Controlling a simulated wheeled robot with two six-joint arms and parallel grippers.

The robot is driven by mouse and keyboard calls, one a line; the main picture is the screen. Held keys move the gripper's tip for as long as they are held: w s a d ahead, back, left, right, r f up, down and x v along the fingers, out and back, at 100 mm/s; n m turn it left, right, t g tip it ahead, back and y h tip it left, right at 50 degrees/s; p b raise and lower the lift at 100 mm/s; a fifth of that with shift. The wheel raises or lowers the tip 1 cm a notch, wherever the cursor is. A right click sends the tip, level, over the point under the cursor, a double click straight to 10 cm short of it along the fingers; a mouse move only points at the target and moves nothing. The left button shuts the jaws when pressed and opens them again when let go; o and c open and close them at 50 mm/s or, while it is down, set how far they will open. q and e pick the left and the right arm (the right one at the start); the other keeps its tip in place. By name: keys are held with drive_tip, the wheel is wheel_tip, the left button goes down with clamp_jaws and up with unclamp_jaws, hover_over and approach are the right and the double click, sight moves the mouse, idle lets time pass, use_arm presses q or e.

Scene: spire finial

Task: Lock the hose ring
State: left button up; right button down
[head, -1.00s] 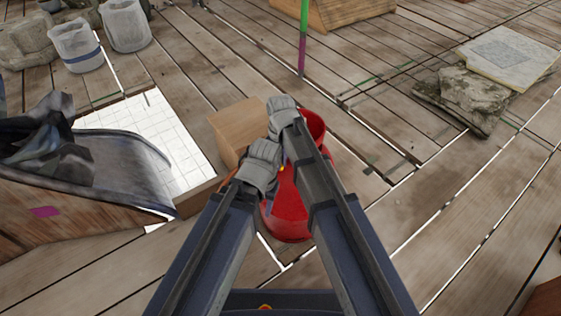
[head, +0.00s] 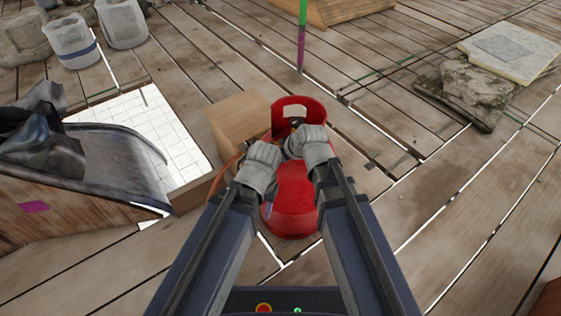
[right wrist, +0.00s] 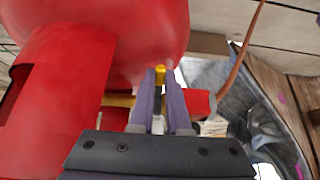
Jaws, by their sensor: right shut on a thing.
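A red gas cylinder (head: 291,202) stands upright on the deck in front of me, with a cut-out collar (head: 301,106) round its top. An orange-brown hose (head: 228,163) runs to it from the left; it also shows in the right wrist view (right wrist: 246,45). My right gripper (head: 296,147) is over the cylinder's top, by the valve. In the right wrist view its fingers (right wrist: 161,78) are closed round a small brass-yellow part (right wrist: 160,74), apparently the hose ring. My left gripper (head: 277,148) is beside it, at the hose end; its fingertips are hidden.
A cardboard-brown box (head: 238,122) stands just behind and left of the cylinder. A wooden bin with dark sheeting (head: 110,160) is at the left. White buckets (head: 72,42) stand at the back left, stone slabs (head: 467,92) at the right.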

drive_tip(key=shift+f+t+y+b, duration=0.5)
drive_tip(key=shift+t+b, duration=0.1)
drive_tip(key=shift+b, duration=0.4)
drive_tip(key=shift+t+b, duration=0.3)
drive_tip(key=shift+b, duration=0.05)
drive_tip(key=shift+w+a, duration=0.1)
drive_tip(key=c, duration=0.9)
unclamp_jaws()
drive_tip(key=shift+r, duration=0.1)
